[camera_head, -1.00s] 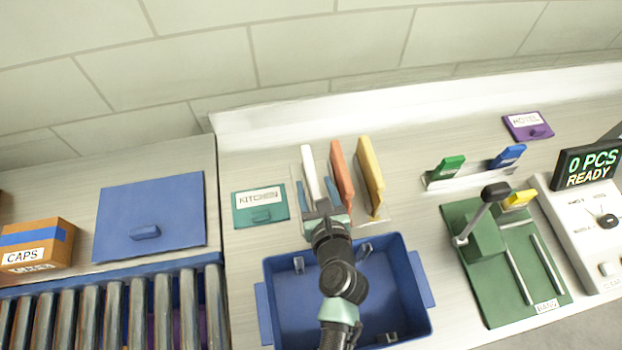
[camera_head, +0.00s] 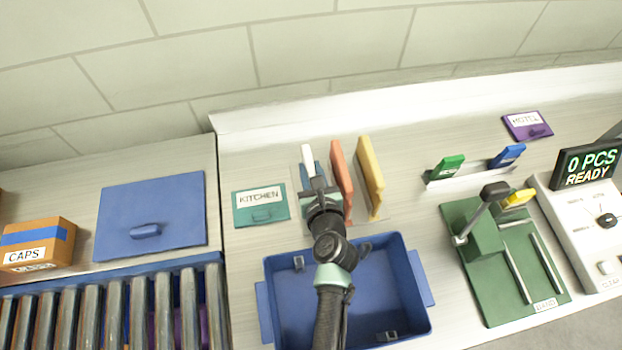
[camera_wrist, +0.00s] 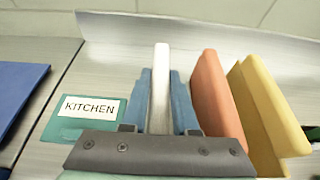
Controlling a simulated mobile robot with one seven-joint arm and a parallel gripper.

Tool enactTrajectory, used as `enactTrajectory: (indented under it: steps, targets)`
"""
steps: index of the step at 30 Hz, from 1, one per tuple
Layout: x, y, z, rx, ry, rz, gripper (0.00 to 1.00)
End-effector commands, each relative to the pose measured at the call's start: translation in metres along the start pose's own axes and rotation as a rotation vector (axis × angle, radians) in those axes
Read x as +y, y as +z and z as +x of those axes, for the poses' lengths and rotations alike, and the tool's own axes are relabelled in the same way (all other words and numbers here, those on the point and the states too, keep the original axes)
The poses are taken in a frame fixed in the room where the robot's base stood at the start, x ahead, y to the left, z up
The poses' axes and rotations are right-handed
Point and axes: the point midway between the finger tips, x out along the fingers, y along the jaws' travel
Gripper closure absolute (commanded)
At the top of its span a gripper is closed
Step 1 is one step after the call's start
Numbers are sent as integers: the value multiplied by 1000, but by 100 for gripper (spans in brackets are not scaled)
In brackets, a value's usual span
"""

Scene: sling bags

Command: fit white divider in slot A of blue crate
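The white divider (camera_head: 307,154) stands upright in the rack behind the blue crate, left of the orange and yellow dividers. My gripper (camera_head: 314,174) is at this divider, with its blue fingers close against both sides. In the wrist view the white divider (camera_wrist: 161,58) shows between the two fingers (camera_wrist: 161,88); its lower part is hidden by my gripper. The blue crate (camera_head: 411,262) stands in front of the rack, empty apart from small grey slot clips on its walls. My arm covers part of it. No slot letter is readable.
The orange divider (camera_head: 342,180) stands close on the right, with the yellow divider (camera_head: 371,178) beyond it. A teal KITCHEN card (camera_head: 261,216) lies left of the rack. A green fixture (camera_head: 485,245) with a lever stands right of the crate. A roller conveyor (camera_head: 120,310) is at left.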

Motion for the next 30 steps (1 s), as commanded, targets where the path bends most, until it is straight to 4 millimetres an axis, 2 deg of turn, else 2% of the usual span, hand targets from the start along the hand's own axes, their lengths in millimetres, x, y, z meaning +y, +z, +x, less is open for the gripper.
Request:
enactTrajectory:
  steps: [1,4,17,20,30]
  targets:
    - [0,0,0,0,0,0,83]
    - [0,0,0,0,0,0,100]
    - [0,2,-1,-2,0,0,100]
    - [0,12,-5,-3,0,-2,100]
    - [0,73,-30,-4,-1,-2,100]
